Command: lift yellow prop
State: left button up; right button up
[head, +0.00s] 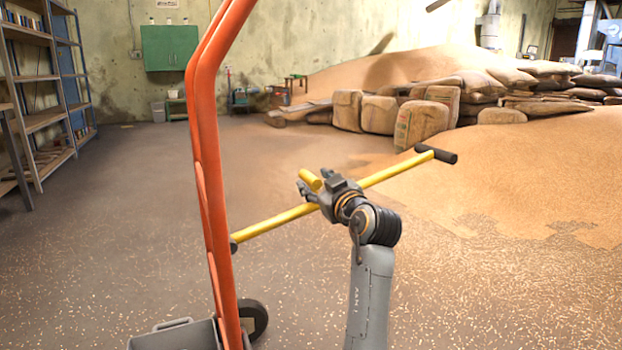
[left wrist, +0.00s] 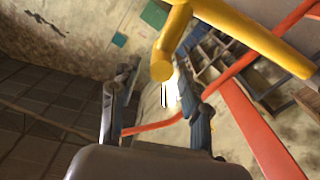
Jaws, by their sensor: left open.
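The yellow prop (head: 390,173) is a long bar with black ends and a short yellow stub. In the head view it slants up to the right, off the floor. My left gripper (head: 313,188) is at the middle of the bar, by the stub, and hides part of it. In the left wrist view the prop (left wrist: 255,35) crosses the top, and its stub end shows near the gap between the spread fingers of my left gripper (left wrist: 157,80). The gripper is open; I cannot tell whether it touches the prop. My right gripper is in neither view.
An orange tubular frame (head: 208,180) with a black wheel (head: 253,318) stands close at the left, near the prop's left end. A grain heap (head: 540,180) and stacked sacks (head: 420,122) fill the right. Shelves (head: 38,90) stand at the far left. The middle floor is clear.

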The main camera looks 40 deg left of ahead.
pick_arm(q)
jog(key=shift+v, duration=1.95)
